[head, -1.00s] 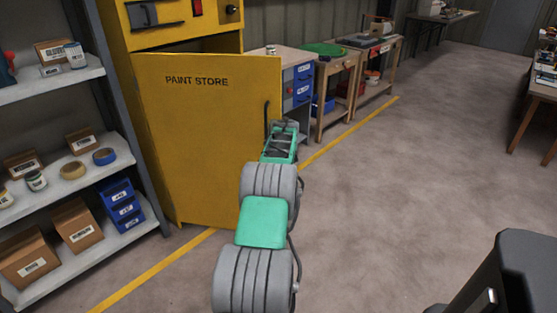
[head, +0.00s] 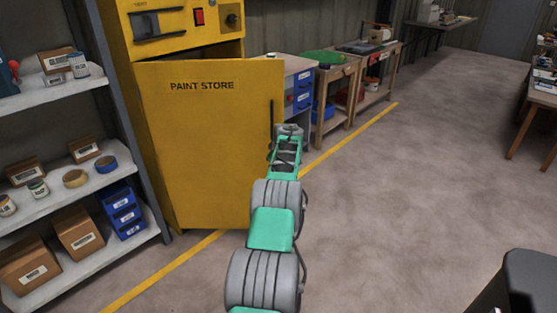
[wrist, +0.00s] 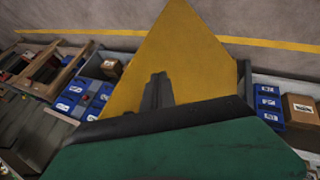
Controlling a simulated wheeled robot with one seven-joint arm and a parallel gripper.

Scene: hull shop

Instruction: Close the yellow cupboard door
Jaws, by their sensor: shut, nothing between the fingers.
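The yellow cupboard door (head: 205,140), marked PAINT STORE, stands ajar with a dark gap along its top edge. Its dark vertical handle (head: 271,125) is near the right edge. The yellow cupboard (head: 185,30) rises behind it. My gripper (head: 288,132) is at the door's right edge, beside the handle, at the end of my outstretched arm. In the wrist view my gripper (wrist: 157,92) is shut and empty, with the yellow door panel (wrist: 190,65) right behind the fingers. I cannot tell whether the fingertips touch the door.
Shelves with boxes (head: 80,230) stand close on the left. A workbench with blue drawers (head: 300,90) and wooden benches (head: 335,95) run behind on the right. A yellow floor line (head: 350,130) passes under the door.

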